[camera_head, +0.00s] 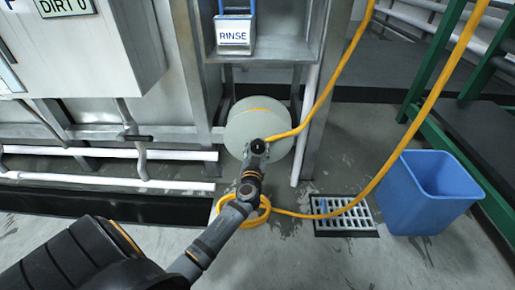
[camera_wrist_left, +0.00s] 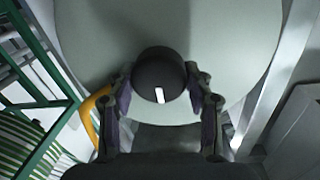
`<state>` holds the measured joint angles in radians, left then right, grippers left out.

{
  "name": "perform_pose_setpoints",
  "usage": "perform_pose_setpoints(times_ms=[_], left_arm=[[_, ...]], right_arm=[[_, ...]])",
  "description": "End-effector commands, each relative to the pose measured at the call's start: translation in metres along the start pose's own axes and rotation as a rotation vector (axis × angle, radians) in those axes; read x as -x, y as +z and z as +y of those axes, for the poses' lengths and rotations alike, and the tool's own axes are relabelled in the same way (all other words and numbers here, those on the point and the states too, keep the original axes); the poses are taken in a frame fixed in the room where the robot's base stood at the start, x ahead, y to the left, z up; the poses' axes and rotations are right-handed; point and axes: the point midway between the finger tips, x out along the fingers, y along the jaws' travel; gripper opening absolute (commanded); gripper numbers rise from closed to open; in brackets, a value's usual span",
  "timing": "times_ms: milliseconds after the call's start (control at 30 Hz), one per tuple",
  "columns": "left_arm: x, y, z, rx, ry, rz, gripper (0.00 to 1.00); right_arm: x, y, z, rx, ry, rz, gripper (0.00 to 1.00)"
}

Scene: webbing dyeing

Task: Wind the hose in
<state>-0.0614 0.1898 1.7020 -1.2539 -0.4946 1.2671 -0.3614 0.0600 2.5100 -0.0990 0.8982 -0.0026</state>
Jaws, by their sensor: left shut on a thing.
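The hose reel (camera_head: 240,128) is a pale grey-green drum mounted low below the rinse shelf, with some yellow hose on its rim. A round black knob (camera_wrist_left: 160,75) with a white mark stands out from the reel face (camera_wrist_left: 95,35). My left gripper (camera_head: 258,146) is shut on this knob, and its two fingers (camera_wrist_left: 160,98) clasp it from both sides in the left wrist view. The yellow hose (camera_head: 325,95) runs from the reel up to the right, loops down over the floor, and lies in a coil beneath my left arm. My right gripper is not in view.
A blue bin (camera_head: 430,192) stands on the floor at right, beside a green frame (camera_head: 450,125). A floor drain grate (camera_head: 344,209) lies under the hose. A shelf with a RINSE container (camera_head: 235,36) is above the reel. White pipes (camera_head: 110,180) run along the wall at left.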

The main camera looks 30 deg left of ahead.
Motion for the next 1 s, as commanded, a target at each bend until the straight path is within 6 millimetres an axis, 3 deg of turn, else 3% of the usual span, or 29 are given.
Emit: perform_pose_setpoints(times_ms=[367, 1000], left_arm=[[0.000, -0.001, 0.001, -0.145, 0.003, -0.012, 0.20], [0.000, -0.002, 0.003, -0.737, 0.012, -0.061, 0.20]], right_arm=[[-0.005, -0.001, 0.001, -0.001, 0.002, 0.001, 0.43], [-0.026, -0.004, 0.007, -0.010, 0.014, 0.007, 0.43]])
